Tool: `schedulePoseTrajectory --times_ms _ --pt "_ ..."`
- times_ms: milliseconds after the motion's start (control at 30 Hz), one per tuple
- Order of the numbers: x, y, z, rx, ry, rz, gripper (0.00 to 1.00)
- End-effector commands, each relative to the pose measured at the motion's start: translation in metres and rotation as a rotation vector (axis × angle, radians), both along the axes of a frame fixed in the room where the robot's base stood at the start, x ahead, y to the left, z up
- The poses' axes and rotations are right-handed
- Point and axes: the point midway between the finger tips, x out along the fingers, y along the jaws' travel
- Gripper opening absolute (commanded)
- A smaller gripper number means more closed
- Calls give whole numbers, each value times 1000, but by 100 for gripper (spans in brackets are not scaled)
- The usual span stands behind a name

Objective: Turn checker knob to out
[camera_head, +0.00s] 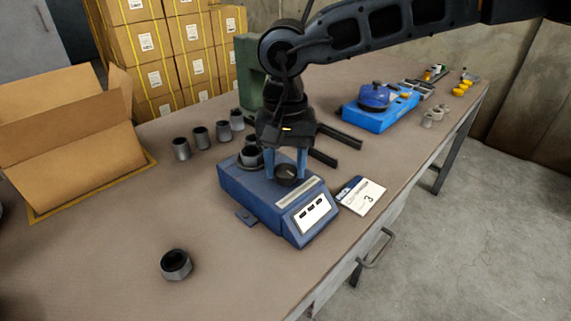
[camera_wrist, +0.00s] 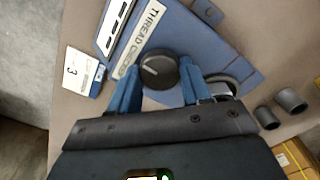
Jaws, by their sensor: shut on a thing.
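The thread checker is a blue box (camera_head: 255,196) on the table, with a display panel on its front slope. Its round black knob (camera_head: 289,174) sits on the top face. In the wrist view the knob (camera_wrist: 158,71) shows a pale pointer line, and the label "THREAD CHECKER" (camera_wrist: 139,39) lies beside it. My gripper (camera_head: 287,168) comes down from above, with its blue fingers on both sides of the knob, shut on it. The "out" marking cannot be made out.
A card marked 3 (camera_head: 361,195) lies right of the checker. A lone grey fitting (camera_head: 176,264) stands at front left, and several more (camera_head: 201,137) stand in a row behind. An open carton (camera_head: 75,150) is at left. A blue device (camera_head: 376,108) stands at back right.

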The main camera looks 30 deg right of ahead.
Motion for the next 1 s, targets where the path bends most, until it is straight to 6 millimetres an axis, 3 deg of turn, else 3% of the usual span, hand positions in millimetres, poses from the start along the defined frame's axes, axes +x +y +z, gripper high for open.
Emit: schedulePoseTrajectory --times_ms 567,600,867,1000 --pt "1 0 1 0 -2 39 17" --pt "1 0 1 0 -2 39 49" --pt "0 0 0 0 -1 38 73" --pt "0 0 0 0 -1 37 73"
